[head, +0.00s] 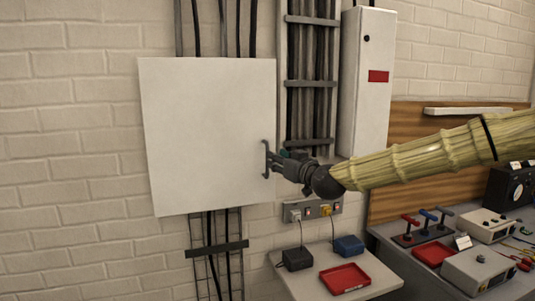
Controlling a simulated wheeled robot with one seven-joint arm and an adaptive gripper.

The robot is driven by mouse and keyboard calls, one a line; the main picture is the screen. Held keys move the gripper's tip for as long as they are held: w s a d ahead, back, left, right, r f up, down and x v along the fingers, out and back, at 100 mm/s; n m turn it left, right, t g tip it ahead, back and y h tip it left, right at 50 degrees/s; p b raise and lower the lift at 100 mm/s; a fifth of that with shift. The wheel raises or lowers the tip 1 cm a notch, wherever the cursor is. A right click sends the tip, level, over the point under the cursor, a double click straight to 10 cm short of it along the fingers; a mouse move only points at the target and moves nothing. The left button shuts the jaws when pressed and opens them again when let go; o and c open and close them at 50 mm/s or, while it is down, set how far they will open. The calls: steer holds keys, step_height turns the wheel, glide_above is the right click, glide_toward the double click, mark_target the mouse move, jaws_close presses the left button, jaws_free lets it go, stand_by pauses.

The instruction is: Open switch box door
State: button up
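A white switch box door (205,130) shows as a large flat panel on the left of the head view, with cables above and below it. A dark upright handle (265,160) is near its right edge. My gripper (269,160) is at the handle, reaching in from the right. Its fingertips overlap the handle in the picture; they are too small to tell whether they are closed on it. I cannot tell whether the door is shut or ajar. The inside of the box is not visible.
A narrow grey cabinet (362,85) with a red label hangs right of the cable tray (311,60). Below are a socket strip (312,210) and a small table (378,272) with a red tray (344,279). A workbench with instruments stands at right. The brick wall at left is clear.

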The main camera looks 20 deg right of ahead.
steer(key=p, duration=0.2)
glide_above(267, 174)
steer(key=shift+w+d, duration=0.15)
steer(key=shift+w, duration=0.2)
steer(key=shift+c, duration=0.2)
jaws_close()
